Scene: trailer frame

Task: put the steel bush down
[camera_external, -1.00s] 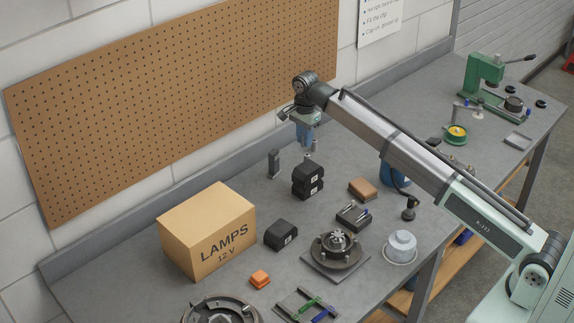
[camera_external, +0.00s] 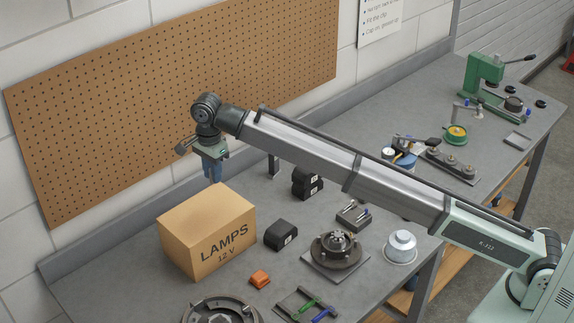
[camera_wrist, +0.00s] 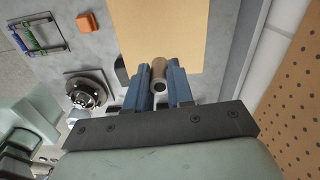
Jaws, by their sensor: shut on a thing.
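My gripper (camera_external: 213,172) is above the back part of the cardboard box marked LAMPS 12 V (camera_external: 208,232) in the external view, fingers pointing down. In the wrist view the blue fingers (camera_wrist: 160,86) are shut on the steel bush (camera_wrist: 160,70), a small hollow metal cylinder with its dark bore facing the camera. The box (camera_wrist: 162,28) lies below and beyond the bush in that view. In the external view the bush cannot be made out between the fingertips.
Black blocks (camera_external: 307,183) and another black block (camera_external: 281,235) stand right of the box. An orange block (camera_external: 260,279) and a round hub on a plate (camera_external: 336,250) are nearer the front. The pegboard (camera_external: 170,95) rises behind. Bare bench shows left of the box.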

